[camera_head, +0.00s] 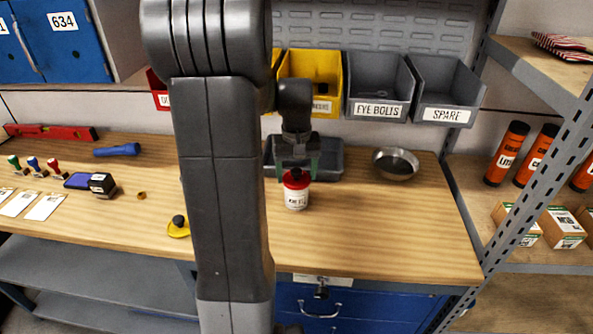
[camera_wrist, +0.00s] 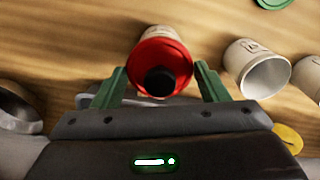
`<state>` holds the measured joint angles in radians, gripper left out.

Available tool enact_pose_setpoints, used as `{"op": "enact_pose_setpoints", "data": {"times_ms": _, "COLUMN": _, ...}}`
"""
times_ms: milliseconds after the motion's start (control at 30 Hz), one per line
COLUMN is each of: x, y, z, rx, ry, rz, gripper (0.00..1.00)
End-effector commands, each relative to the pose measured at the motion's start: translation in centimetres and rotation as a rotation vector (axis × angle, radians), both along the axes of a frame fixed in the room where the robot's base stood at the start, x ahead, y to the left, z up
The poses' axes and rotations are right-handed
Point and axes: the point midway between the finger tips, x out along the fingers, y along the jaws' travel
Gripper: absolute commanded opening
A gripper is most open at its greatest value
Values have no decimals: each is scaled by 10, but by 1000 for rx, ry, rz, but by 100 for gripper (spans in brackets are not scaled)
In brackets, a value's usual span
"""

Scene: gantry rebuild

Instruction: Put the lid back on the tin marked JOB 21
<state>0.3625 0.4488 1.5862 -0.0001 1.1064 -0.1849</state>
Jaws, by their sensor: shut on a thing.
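A white tin (camera_head: 296,200) stands upright on the bench in front of my arm. A red lid (camera_head: 295,181) with a black knob is at its top. The tin's label is too small to read surely. My gripper (camera_head: 298,171) is above it, pointing down, with a finger on each side of the red lid. In the wrist view the red lid (camera_wrist: 150,55) fills the space between my gripper's fingers (camera_wrist: 162,75), and the tin (camera_wrist: 158,32) shows just beyond it. Whether the lid is fully seated cannot be told.
In the wrist view an open, lidless tin (camera_wrist: 243,56) and another tin (camera_wrist: 310,75) stand to the right. A yellow lid (camera_head: 178,230) lies left of my arm. A metal bowl (camera_head: 397,164) is right of a dark tray (camera_head: 330,163). The front right bench is clear.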

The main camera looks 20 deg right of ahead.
Motion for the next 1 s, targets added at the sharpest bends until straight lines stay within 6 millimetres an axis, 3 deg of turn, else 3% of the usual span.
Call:
{"op": "enact_pose_setpoints", "data": {"times_ms": 900, "x": 0, "y": 0, "z": -1, "rx": 0, "ry": 0, "rz": 0, "gripper": 46}}
{"op": "enact_pose_setpoints", "data": {"times_ms": 933, "x": 0, "y": 0, "z": -1, "rx": 0, "ry": 0, "rz": 0, "gripper": 73}}
{"op": "enact_pose_setpoints", "data": {"times_ms": 1000, "x": 0, "y": 0, "z": -1, "rx": 0, "ry": 0, "rz": 0, "gripper": 87}}
